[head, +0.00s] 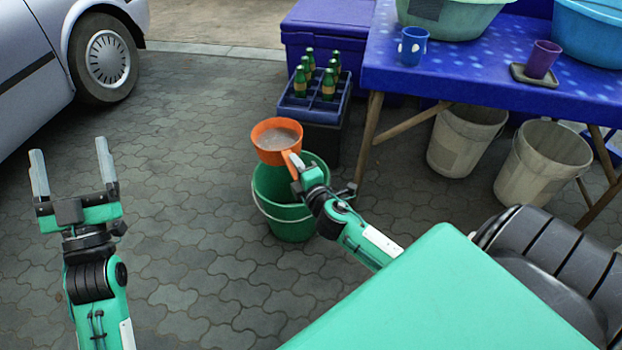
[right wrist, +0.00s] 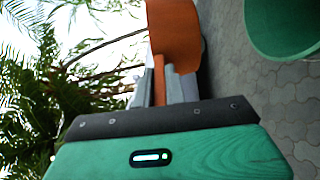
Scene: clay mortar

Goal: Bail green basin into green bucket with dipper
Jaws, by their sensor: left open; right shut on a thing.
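An orange dipper (head: 268,153) holds greyish-brown liquid and looks about level above the green bucket (head: 290,220). My right gripper (head: 297,172) is shut on the dipper's handle; the orange dipper (right wrist: 177,35) also shows in the right wrist view, beyond my right gripper (right wrist: 168,88). The green bucket stands on the paving, partly hidden by the dipper and my right arm; its rim also shows in the right wrist view (right wrist: 285,50). The green basin (head: 460,18) stands on the blue table, cut off by the top edge. My left gripper (head: 75,178) is open and empty over the paving.
The blue table (head: 480,85) bears a blue mug (head: 412,46), a purple cup (head: 542,60) and a blue basin (head: 590,30). Pale buckets (head: 540,165) stand under it. A bottle crate (head: 315,105) stands behind the green bucket. A car (head: 50,60) is at left.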

